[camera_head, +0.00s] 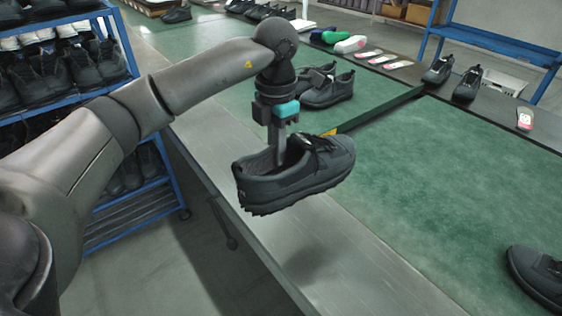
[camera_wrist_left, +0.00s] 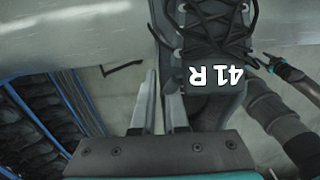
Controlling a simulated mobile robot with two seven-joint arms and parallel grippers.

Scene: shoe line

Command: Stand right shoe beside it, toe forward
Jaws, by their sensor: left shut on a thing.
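My left gripper (camera_head: 278,160) is shut on a dark grey lace-up shoe (camera_head: 310,182) at the collar near its heel, holding it up over the near metal edge of the bench, toe to the right. In the left wrist view the held shoe (camera_wrist_left: 215,35) shows laces and an upside-down "41 R" label; the left fingers (camera_wrist_left: 163,105) are at its side. A similar dark shoe (camera_head: 540,275) lies at the lower right, cut off by the frame, its marking not visible. My right gripper (camera_wrist_left: 266,62) appears small in the left wrist view; its jaws are unclear.
A dark pair (camera_head: 325,87) stands behind the held shoe, and two more shoes (camera_head: 452,80) stand at the far right. A dark strip (camera_head: 380,108) crosses the green mat (camera_head: 440,175). A blue shoe rack (camera_head: 135,100) stands left. The mat's middle right is clear.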

